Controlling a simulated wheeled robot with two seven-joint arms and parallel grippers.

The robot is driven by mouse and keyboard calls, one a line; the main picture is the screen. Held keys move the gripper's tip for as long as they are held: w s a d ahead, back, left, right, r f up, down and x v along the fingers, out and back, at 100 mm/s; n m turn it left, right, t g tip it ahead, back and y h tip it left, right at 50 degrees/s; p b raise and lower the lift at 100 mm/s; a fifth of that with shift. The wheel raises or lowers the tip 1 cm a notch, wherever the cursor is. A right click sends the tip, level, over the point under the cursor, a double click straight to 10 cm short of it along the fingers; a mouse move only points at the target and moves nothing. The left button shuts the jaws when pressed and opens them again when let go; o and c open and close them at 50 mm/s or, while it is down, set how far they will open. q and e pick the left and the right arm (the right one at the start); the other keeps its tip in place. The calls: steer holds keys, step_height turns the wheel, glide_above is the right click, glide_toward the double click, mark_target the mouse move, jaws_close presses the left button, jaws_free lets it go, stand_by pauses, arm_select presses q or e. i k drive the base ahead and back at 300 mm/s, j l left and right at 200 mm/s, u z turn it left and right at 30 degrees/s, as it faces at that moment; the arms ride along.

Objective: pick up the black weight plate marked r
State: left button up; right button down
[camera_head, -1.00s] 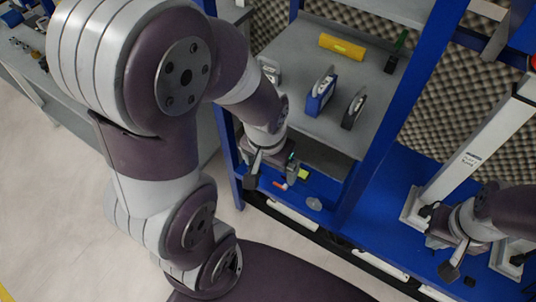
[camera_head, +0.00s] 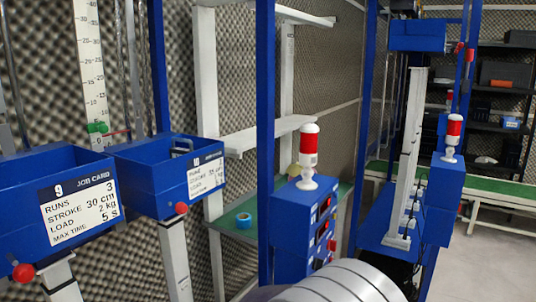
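No black weight plate can be made out in the head view. Neither gripper is in this view; only a rounded grey-white part of my own arm shows at the bottom centre.
Two blue bins (camera_head: 145,175) with job cards stand at left. A blue box (camera_head: 290,245) carries a red-and-white signal light (camera_head: 308,150). A green shelf (camera_head: 225,220) holds a blue tape roll (camera_head: 243,220). A green bench (camera_head: 500,190) and dark shelving (camera_head: 500,110) stand behind; floor is clear at right.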

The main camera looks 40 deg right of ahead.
mark_target(175, 152)
steer(key=z, duration=0.8)
